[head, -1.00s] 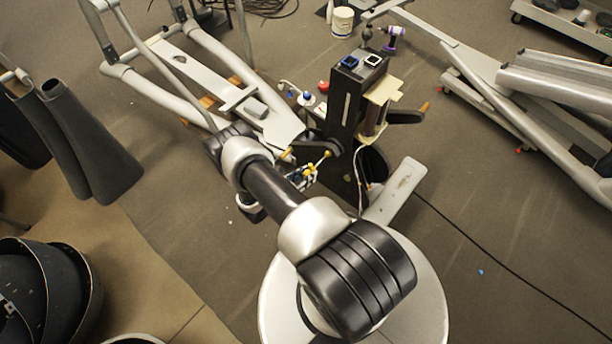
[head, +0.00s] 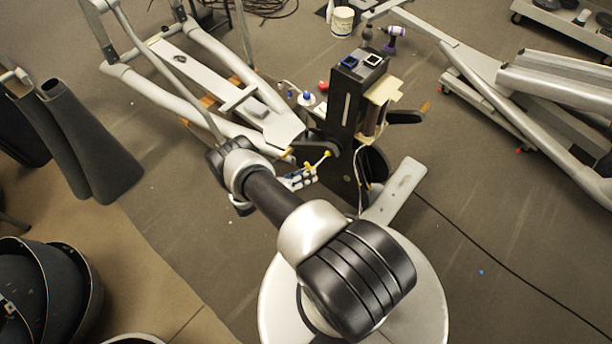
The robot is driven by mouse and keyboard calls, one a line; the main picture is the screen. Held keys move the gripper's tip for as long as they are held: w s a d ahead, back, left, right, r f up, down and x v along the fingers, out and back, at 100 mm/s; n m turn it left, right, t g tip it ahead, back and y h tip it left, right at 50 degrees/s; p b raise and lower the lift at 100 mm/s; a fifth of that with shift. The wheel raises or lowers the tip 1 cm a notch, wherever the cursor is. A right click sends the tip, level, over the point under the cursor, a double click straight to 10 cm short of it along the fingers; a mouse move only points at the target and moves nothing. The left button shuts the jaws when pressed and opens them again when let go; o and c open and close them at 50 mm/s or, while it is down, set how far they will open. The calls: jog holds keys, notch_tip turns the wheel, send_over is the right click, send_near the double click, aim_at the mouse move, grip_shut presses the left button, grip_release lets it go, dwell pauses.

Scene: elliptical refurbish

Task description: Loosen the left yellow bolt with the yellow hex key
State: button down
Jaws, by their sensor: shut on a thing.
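The yellow hex key (head: 319,161) shows as a thin yellow piece with a bright end against the dark upright of the machine, low on its left side. My gripper (head: 303,178) is beside my upper arm, at the key's lower left end, and is shut on the key. My arm hides part of the gripper. The bright end of the key is at or close to the dark crank by the upright. The left yellow bolt is too small to tell apart from the key here. Whether the key sits in it cannot be seen.
The dark upright (head: 345,105) stands beyond my arm, with a yellow-orange shaft (head: 287,153) on its left crank. A light grey frame (head: 205,105) lies at left, a foot bar (head: 397,190) at right. Black covers (head: 100,165) stand at far left. Floor at right is mostly clear.

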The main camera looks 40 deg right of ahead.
jog(key=shift+a, duration=0.65)
dwell(0.3)
jog(key=shift+m+t+h+p, duration=0.15)
jog(key=shift+m+t+p, duration=0.1)
jog(key=shift+m+t, duration=2.1)
jog(key=shift+m+t+h+p, duration=0.25)
jog(key=shift+m+t, duration=0.85)
jog(key=shift+m, duration=2.35)
jog(key=shift+m+t+h+p, duration=0.1)
jog(key=shift+m+t+p, duration=0.2)
jog(key=shift+m+t, duration=2.05)
jog(key=shift+d+m+g+b, duration=0.35)
jog(key=shift+d+m+g, duration=0.1)
jog(key=shift+d+g, duration=0.2)
jog(key=shift+w, duration=0.1)
